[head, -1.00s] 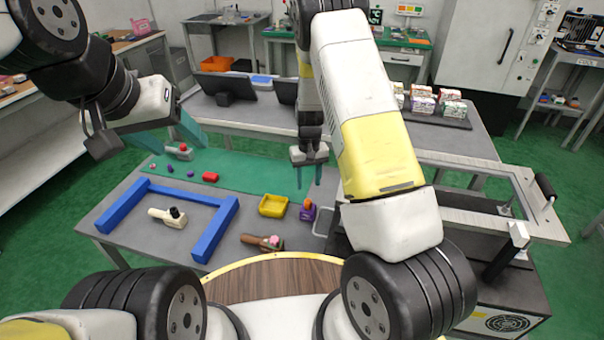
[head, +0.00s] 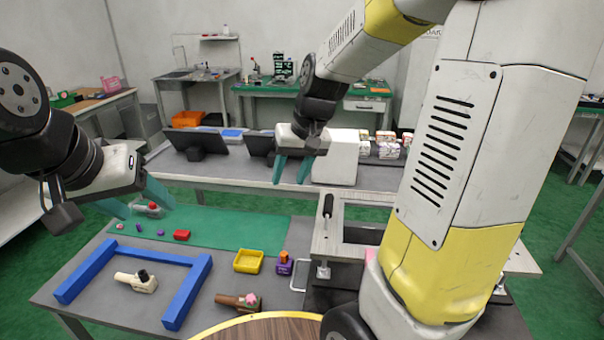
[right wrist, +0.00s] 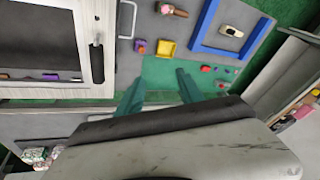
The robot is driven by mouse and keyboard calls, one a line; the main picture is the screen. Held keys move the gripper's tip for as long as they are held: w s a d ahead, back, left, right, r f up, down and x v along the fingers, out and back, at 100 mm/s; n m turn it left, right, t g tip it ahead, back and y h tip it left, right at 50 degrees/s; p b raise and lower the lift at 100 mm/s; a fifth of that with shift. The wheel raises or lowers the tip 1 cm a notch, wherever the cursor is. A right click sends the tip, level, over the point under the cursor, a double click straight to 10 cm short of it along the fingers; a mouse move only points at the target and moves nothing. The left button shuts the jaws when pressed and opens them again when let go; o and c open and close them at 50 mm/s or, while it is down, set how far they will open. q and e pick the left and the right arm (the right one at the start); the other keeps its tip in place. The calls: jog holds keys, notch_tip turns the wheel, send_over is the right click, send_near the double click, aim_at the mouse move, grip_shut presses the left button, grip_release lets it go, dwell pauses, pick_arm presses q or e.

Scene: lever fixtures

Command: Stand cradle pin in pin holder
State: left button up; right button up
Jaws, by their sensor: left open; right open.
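No label marks the cradle pin or the pin holder. A purple block with an orange top (head: 284,264) stands right of the yellow tray (head: 248,261); it also shows in the right wrist view (right wrist: 140,46). Small purple pieces (head: 139,227) lie on the green mat, beside a red block (head: 182,235). My left gripper (head: 150,210) is open and empty, above the mat's left end by a grey piece with a red knob (head: 150,207). My right gripper (head: 291,181) is open and empty, high beyond the mat; its open fingers show in the right wrist view (right wrist: 159,77).
A blue U-shaped frame (head: 190,290) surrounds a cream piece with a black knob (head: 138,281). A brown piece with a pink knob (head: 238,301) lies near the front. A metal frame with a black handle (head: 328,206) stands right of the table. The green mat (head: 235,226) has free room.

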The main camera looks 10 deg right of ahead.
jog(key=s+r+t, duration=0.1)
jog(key=s+r, duration=0.2)
jog(key=s, duration=0.4)
jog(key=s+d+r+t, duration=0.1)
jog(key=s+r, duration=0.3)
jog(key=s, duration=0.4)
jog(key=shift+s+d+r+t, duration=0.25)
jog(key=shift+t, duration=0.25)
